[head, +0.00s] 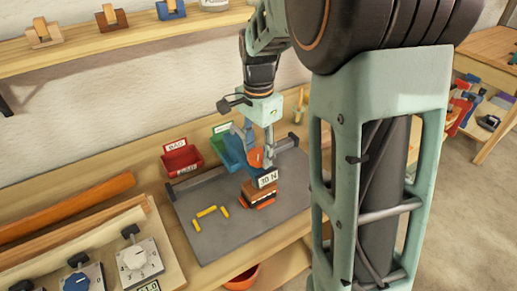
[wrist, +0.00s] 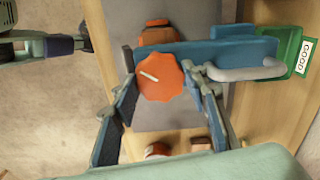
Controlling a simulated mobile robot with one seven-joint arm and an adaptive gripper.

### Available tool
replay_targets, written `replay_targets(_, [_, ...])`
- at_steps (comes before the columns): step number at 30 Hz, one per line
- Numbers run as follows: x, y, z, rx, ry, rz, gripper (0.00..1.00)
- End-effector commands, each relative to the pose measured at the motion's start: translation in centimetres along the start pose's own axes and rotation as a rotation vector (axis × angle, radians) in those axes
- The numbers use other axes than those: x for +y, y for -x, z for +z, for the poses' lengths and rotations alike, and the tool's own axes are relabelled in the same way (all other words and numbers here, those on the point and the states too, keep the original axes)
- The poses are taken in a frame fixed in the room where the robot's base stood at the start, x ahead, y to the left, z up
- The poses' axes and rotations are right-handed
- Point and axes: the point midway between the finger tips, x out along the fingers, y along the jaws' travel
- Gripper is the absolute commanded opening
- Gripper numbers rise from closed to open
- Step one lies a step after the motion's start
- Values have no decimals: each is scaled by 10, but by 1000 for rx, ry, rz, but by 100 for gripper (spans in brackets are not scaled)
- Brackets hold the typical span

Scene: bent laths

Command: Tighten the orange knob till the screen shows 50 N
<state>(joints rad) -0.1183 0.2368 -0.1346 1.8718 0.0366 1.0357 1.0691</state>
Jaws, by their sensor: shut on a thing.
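The orange knob (wrist: 160,78) is a scalloped disc with a pale line mark, seen from above in the wrist view. It also shows partly in the head view (head: 256,158). My gripper (wrist: 167,88) is shut on it, one finger on each side. The knob belongs to a blue clamp (wrist: 205,52) with a grey curved handle. The small screen (head: 267,179) faces the head camera and seems to read 10 N; the first digit is hard to make out. Orange-brown wood blocks (head: 262,193) stand below the screen.
A grey mat (head: 215,240) holds several yellow pieces (head: 208,211). Behind stand a red bin (head: 182,160) and a green bin (head: 233,152), labelled GOOD in the wrist view. Panels with dials (head: 138,260) are at left. My arm hides the right side.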

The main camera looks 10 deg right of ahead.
Motion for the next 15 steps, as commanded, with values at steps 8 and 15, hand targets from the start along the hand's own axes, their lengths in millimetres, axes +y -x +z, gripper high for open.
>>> replay_targets(8, [-1, 1, 0, 1, -132, -3, 17])
replay_targets(15, [-1, 1, 0, 1, -176, -3, 17])
